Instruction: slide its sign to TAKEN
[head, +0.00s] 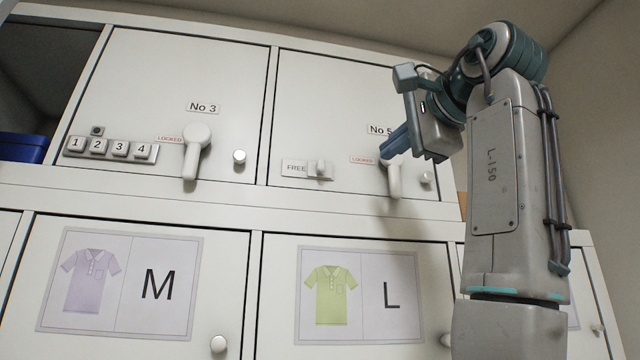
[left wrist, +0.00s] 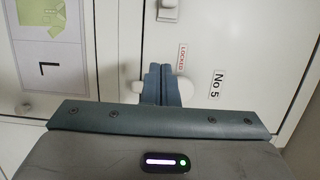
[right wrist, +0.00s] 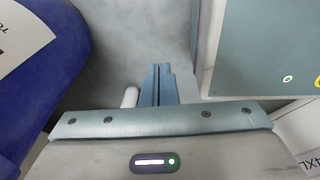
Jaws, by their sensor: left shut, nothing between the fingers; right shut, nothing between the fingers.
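Door No 5 (head: 340,110) has a small sign plate (head: 294,168) reading FREE, with a light grey slider knob (head: 320,170) standing on its right part. The word TAKEN does not show. My left gripper (head: 387,154) is shut and empty in front of the No 5 lever handle (head: 394,181), to the right of the sign. In the left wrist view its closed fingers (left wrist: 159,70) overlap the white handle (left wrist: 185,86); contact cannot be told. My right gripper (right wrist: 158,70) is shut and empty, away from the door, and outside the head view.
Door No 3 (head: 180,80) carries a lever handle (head: 195,150), a knob and numbered buttons (head: 110,149). Shirt-labelled doors M (head: 157,285) and L (head: 391,295) lie below. In the right wrist view, a blue object (right wrist: 40,75) is at left and a grey-green panel (right wrist: 265,40) at right.

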